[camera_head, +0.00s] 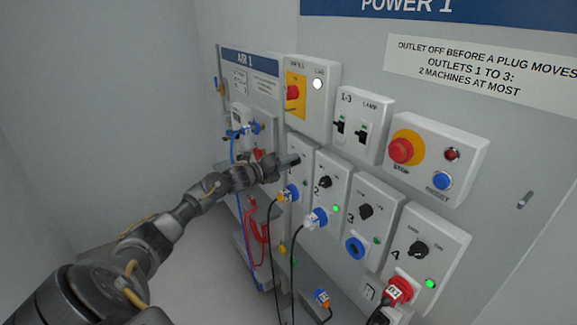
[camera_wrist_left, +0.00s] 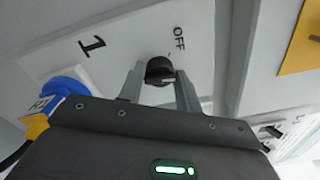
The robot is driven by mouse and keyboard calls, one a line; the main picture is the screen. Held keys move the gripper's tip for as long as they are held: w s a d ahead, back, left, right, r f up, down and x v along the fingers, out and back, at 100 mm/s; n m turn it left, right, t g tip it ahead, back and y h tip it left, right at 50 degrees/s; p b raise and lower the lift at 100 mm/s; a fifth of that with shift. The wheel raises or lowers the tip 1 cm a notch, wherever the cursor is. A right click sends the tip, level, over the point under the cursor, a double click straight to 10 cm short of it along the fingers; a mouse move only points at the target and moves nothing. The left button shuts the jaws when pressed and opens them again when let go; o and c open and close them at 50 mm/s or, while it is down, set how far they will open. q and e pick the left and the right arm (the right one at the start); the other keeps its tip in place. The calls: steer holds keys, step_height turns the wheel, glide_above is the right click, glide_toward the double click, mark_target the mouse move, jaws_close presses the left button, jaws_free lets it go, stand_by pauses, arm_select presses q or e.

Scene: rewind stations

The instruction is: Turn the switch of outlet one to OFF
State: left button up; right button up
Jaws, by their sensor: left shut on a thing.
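The outlet one panel (camera_head: 303,146) is a white plate on the wall, first in a row of several numbered outlets. In the left wrist view its face (camera_wrist_left: 110,62) shows the number 1 and the word OFF. Its switch is a black knob (camera_wrist_left: 160,70). My left gripper (camera_wrist_left: 161,88) is shut on the knob, with one finger on each side of it. In the head view my left gripper (camera_head: 284,162) reaches the panel and hides most of the knob. A blue plug (camera_head: 291,193) sits in outlet one. My right gripper is not in view.
Outlet two (camera_head: 330,179) has a blue plug and a lit green lamp. Outlet three's socket (camera_head: 354,247) is empty; outlet four holds a red plug (camera_head: 398,290). A red stop button (camera_head: 401,150) is at the right. Cables hang below the plugs.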

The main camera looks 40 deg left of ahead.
arm_select(q)
steer(key=n, duration=1)
steer(key=shift+f+p, duration=0.1)
steer(key=shift+p, duration=0.2)
steer(key=shift+n, duration=0.4)
steer(key=o, duration=0.9)
steer(key=shift+o, duration=0.2)
steer(key=shift+s, duration=0.1)
